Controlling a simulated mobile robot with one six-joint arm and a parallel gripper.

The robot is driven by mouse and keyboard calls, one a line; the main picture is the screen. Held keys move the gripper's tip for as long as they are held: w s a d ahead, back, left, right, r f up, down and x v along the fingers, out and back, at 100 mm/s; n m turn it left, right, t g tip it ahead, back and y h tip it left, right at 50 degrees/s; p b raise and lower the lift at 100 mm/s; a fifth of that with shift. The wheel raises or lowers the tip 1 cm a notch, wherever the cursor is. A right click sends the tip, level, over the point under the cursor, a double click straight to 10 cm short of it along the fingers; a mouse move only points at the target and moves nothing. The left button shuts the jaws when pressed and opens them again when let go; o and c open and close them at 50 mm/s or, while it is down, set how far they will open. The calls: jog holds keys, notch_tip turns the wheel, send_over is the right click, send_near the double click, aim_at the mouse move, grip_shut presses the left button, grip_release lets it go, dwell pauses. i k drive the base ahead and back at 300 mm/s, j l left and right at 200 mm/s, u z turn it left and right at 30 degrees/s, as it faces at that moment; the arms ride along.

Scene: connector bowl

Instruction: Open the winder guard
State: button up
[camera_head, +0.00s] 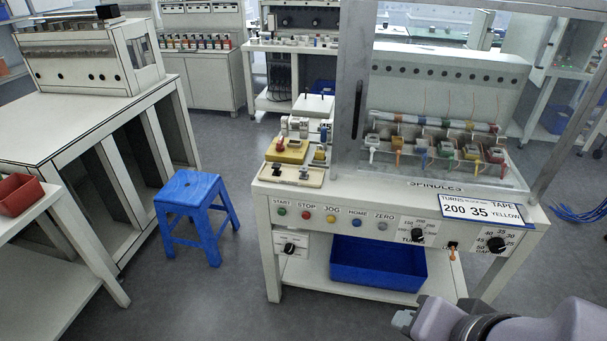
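The winder (400,215) stands right of centre, with a row of spindles on its top. The winder guard (349,145) is a clear panel with a grey upright frame edge at its left, standing in front of the spindles. It appears closed. A dark vertical handle (357,110) sits on that left edge. My gripper (403,319) is at the bottom right, low in front of the winder and well apart from the handle. Only its tip region shows, so its finger opening cannot be told.
Buttons and knobs line the winder's front, with a sign (482,211) above them. A blue bin (378,264) sits on its lower shelf. A blue stool (193,205) stands on the floor left of the winder. A bench (85,110) fills the left. Floor between is clear.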

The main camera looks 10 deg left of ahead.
aim_at(362, 14)
jog(key=i+j+u, duration=0.55)
jog(key=i, duration=0.35)
